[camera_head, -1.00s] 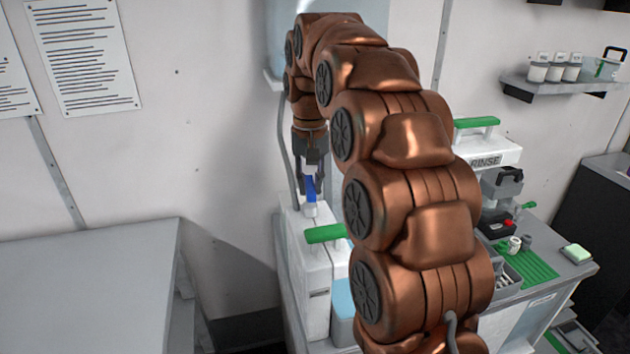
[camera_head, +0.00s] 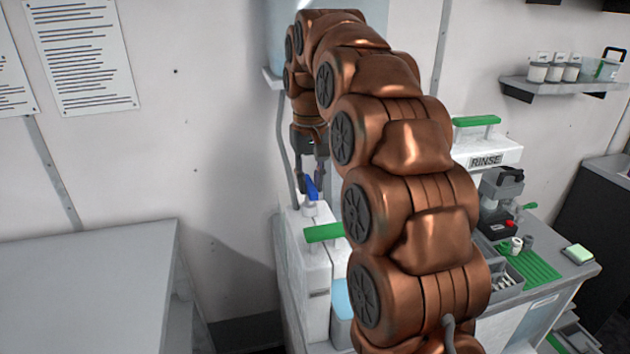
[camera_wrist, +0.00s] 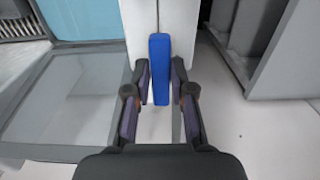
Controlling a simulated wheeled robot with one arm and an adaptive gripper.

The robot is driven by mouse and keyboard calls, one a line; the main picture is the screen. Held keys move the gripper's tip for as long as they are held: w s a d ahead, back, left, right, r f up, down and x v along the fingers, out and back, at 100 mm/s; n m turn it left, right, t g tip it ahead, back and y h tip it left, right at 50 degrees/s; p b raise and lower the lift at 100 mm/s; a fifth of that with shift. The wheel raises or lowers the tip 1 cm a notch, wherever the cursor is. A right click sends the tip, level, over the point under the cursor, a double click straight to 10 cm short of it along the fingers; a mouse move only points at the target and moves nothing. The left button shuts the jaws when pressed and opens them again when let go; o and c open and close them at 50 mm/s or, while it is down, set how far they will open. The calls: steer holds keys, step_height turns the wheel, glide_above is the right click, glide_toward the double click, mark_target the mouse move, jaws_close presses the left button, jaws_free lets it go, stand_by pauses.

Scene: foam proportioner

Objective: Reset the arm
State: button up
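My gripper (camera_head: 311,181) is at the far side of my arm, pointing down above a white container on the bench. A blue lever (camera_head: 312,188) stands on a pale valve at the container's top. In the wrist view, my gripper (camera_wrist: 160,76) is open, with one finger on each side of the blue lever (camera_wrist: 160,69) and gaps between the fingers and the lever. The lever looks slightly tilted in the head view. My arm hides part of the bench.
A green handle (camera_head: 324,232) is on the white container (camera_head: 316,285) just in front of the lever. A white unit marked RINSE (camera_head: 486,160) stands to the right of my arm. A grey table (camera_head: 90,285) is at left. A hose runs down the wall beside my gripper.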

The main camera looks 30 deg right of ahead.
steer(key=o, duration=0.4)
steer(key=shift+c, duration=0.2)
steer(key=shift+s+a+r, duration=0.15)
steer(key=shift+r, duration=0.2)
steer(key=s+a+n+p, duration=0.1)
steer(key=s+a, duration=0.5)
steer(key=s, duration=0.6)
steer(key=s+a+f+g, duration=0.1)
steer(key=s+a+f, duration=0.1)
steer(key=s+f, duration=0.5)
steer(key=s+a+f+n+b, duration=0.1)
steer(key=s+a+f, duration=0.1)
steer(key=s+f, duration=0.6)
steer(key=s, duration=0.7)
steer(key=shift+g, duration=0.4)
